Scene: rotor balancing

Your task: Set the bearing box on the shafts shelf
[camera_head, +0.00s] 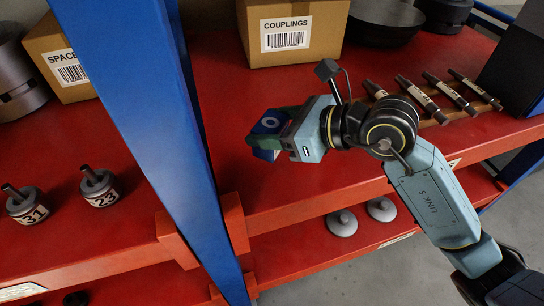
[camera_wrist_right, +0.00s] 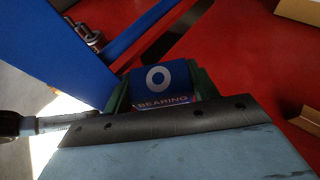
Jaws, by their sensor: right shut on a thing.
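The bearing box (camera_head: 268,124) is small and blue with a white ring on it. In the right wrist view the box (camera_wrist_right: 160,80) shows the ring and the word BEARING. My right gripper (camera_head: 276,132) is shut on it, with a green finger on each side. The box is over the left part of the red shelf (camera_head: 330,165) that carries several shafts (camera_head: 420,98). I cannot tell whether the box touches the shelf. My left gripper is not in view.
A blue upright (camera_head: 145,100) stands left of my right gripper. A COUPLINGS carton (camera_head: 290,32) stands behind it. Dark round parts (camera_head: 385,20) are at the back. The shafts lie to the right, beyond my wrist. Bare red shelf surrounds the box.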

